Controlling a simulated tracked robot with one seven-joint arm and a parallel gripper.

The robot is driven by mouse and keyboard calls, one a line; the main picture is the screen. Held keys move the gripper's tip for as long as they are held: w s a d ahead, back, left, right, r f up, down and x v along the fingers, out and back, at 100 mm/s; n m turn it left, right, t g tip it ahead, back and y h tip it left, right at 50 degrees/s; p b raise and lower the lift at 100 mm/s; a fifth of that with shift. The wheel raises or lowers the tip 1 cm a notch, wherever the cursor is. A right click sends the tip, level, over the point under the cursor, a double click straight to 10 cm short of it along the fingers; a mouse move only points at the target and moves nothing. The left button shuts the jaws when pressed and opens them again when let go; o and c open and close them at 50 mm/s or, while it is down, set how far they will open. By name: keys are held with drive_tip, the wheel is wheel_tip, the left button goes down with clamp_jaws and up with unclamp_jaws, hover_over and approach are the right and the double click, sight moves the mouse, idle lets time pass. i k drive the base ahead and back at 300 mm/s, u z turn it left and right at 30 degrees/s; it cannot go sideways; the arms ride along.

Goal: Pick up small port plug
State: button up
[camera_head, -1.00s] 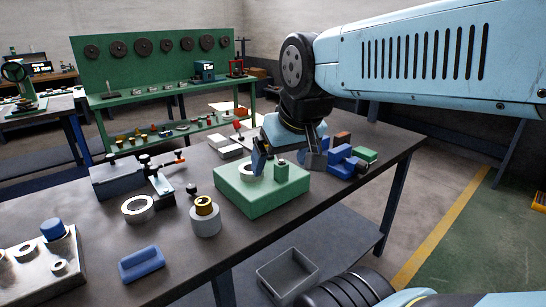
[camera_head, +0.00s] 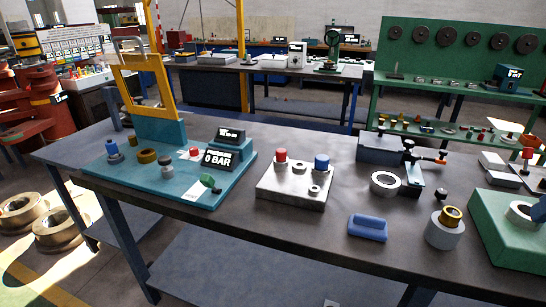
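I cannot tell for certain which part is the small port plug. A grey metal block (camera_head: 292,205) in the middle of the bench holds a red-capped plug (camera_head: 281,161), a blue-capped plug (camera_head: 321,162) and small ring-shaped ports. A small black-topped piece (camera_head: 441,194) stands on the bench to the right. A blue-topped fitting (camera_head: 112,149) stands on the teal plate at the left.
The teal plate (camera_head: 230,180) carries a yellow frame (camera_head: 128,87) and a "0 BAR" display (camera_head: 219,159). A blue block (camera_head: 368,227), a pale ring (camera_head: 385,183), a grey cylinder with brass insert (camera_head: 444,230) and a green block (camera_head: 500,245) occupy the bench's right half.

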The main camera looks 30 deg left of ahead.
sight(281, 154)
drive_tip(key=u, duration=1.35)
drive_tip(key=k, duration=0.9)
drive_tip(key=u, duration=0.05)
drive_tip(key=i, duration=0.9)
drive_tip(key=z, duration=0.1)
